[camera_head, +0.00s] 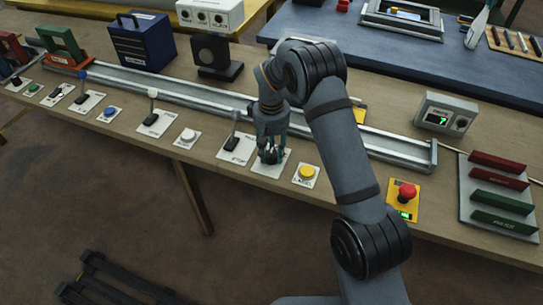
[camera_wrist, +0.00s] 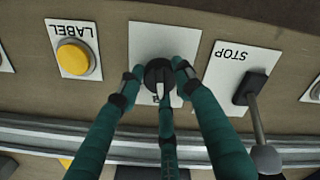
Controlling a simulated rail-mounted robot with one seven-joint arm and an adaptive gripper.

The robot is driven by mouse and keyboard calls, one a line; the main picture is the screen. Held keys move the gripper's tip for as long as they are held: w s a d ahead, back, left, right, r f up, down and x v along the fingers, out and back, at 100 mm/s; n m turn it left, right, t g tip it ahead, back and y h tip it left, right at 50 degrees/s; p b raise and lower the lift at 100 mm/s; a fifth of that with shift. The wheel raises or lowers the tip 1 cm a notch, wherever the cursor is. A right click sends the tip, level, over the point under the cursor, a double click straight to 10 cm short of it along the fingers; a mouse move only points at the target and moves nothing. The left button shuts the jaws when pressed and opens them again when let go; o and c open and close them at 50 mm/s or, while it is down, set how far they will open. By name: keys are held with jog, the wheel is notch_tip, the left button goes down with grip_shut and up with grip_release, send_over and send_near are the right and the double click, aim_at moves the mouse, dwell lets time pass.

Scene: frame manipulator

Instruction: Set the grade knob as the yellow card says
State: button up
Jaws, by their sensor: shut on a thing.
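A black round knob (camera_wrist: 158,77) with a pale pointer mark sits on a white plate (camera_wrist: 150,38) in the wrist view; the mark points toward the bottom of the picture. The plate's label is mostly hidden by the fingers, so I cannot read it as grade. My gripper (camera_wrist: 157,82) is shut on this knob, with teal fingers on both sides and a third below. In the head view my gripper (camera_head: 270,150) reaches down onto the same plate (camera_head: 262,169). A yellow patch (camera_head: 360,115) shows behind my arm; no writing on it is readable.
A yellow LABEL button (camera_wrist: 73,58) and a STOP lever (camera_wrist: 255,90) flank the knob closely. A metal rail (camera_head: 190,92) runs behind. A display box (camera_head: 447,114) shows a green 7. A red stop button (camera_head: 407,192) and a rack (camera_head: 497,195) stand right.

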aim_at(272, 152)
jog(key=m+b, duration=0.3)
jog(key=m, duration=0.3)
jog(key=shift+f+m+b, duration=0.1)
jog(key=shift+m+b, duration=0.2)
jog(key=shift+b, duration=0.05)
jog(key=m+b, duration=0.2)
jog(key=m, duration=0.3)
dwell(0.4)
jog(key=o, duration=1.1)
jog(key=shift+o, duration=0.3)
jog(key=shift+r, duration=0.2)
notch_tip(272, 152, up, 12)
jog(key=shift+b, duration=0.3)
jog(key=shift+f, duration=0.15)
